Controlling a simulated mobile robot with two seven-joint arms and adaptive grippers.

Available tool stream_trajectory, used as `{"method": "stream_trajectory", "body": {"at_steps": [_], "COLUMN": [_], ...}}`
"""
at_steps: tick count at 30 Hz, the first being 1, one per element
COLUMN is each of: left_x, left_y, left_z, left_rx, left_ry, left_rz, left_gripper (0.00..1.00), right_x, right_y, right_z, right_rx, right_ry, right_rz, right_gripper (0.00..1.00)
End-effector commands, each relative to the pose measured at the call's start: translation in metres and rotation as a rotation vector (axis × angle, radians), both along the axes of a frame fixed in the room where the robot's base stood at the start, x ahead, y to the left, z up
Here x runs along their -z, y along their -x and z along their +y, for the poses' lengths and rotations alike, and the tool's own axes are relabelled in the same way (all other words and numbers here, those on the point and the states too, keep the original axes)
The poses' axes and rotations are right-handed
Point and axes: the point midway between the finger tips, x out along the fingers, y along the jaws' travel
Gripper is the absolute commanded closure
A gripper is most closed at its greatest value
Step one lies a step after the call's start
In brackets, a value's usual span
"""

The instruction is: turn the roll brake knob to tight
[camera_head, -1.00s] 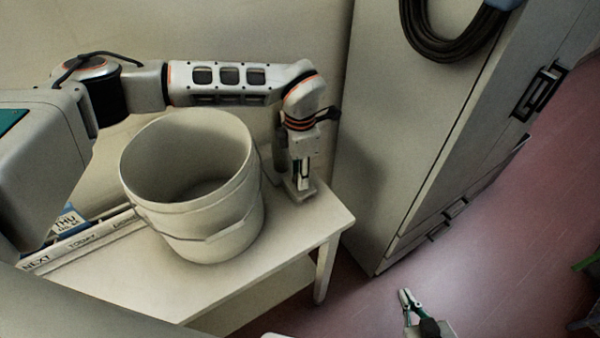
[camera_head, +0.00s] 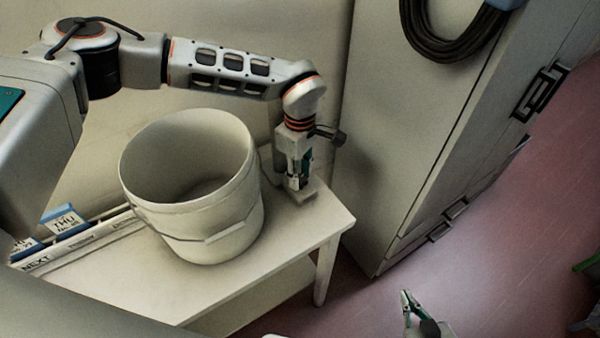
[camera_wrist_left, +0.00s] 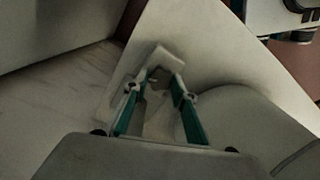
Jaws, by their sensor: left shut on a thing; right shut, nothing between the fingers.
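My left gripper (camera_head: 297,184) points down at the right end of the white table (camera_head: 290,258), behind the bucket. It is shut on a small pale part, seemingly the roll brake knob (camera_wrist_left: 158,82), mostly hidden between the fingers. A pale base (camera_head: 305,194) shows just under the fingertips; in the left wrist view its plate (camera_wrist_left: 166,56) lies beyond them. No marking for tight is readable. My right gripper (camera_head: 405,296) is shut and empty, low over the floor, right of the table.
A large off-white bucket (camera_head: 205,222) stands on the table, close left of my left gripper. Date cards (camera_head: 66,222) and a labelled strip (camera_head: 75,247) lie left of it. A grey cabinet (camera_head: 410,130) with a coiled black cable (camera_head: 445,40) stands to the right.

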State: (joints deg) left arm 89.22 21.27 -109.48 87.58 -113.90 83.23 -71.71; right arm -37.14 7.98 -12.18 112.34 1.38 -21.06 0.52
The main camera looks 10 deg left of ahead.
Motion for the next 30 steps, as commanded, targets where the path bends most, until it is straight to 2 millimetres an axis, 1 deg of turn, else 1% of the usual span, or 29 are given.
{"method": "stream_trajectory", "body": {"at_steps": [6, 15, 21, 30], "left_x": [-0.0011, -0.0006, -0.0006, -0.0005], "left_y": [-0.0004, -0.0002, -0.0003, -0.0003], "left_z": [-0.0003, -0.0001, -0.0003, -0.0003], "left_rx": [0.170, 0.322, 0.365, 0.378], "left_ry": [0.000, 0.000, 0.001, 0.001], "left_rz": [-0.001, 0.000, -0.001, -0.001], "left_gripper": [0.95, 0.95, 0.95, 0.95], "right_x": [-0.0011, -0.0026, -0.0033, -0.0049], "right_y": [0.0002, 0.0002, 0.0000, -0.0007], "right_z": [0.0001, 0.0001, 0.0001, 0.0002], "right_rx": [0.000, 0.000, 0.000, 0.000], "right_ry": [0.000, 0.000, 0.000, -0.001], "right_rz": [0.001, 0.000, 0.000, -0.003], "right_gripper": [1.00, 1.00, 1.00, 1.00]}}
